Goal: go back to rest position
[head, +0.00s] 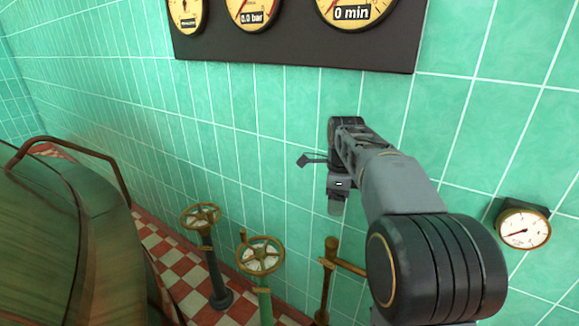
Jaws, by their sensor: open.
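My arm reaches up and forward from the lower right toward the green tiled wall (270,130). My gripper (304,161) is at the arm's far end, in the middle of the picture, in front of the wall. A dark finger points to the left with nothing seen in it. The gripper is open and empty. Part of it is hidden behind its own wrist, and its distance from the wall cannot be told.
A dark gauge panel (300,50) hangs above. A small round gauge (523,229) is at right. Two valve handwheels, left (201,216) and right (261,255), and a brass pipe (328,270) stand below. A large kettle (70,240) fills the left.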

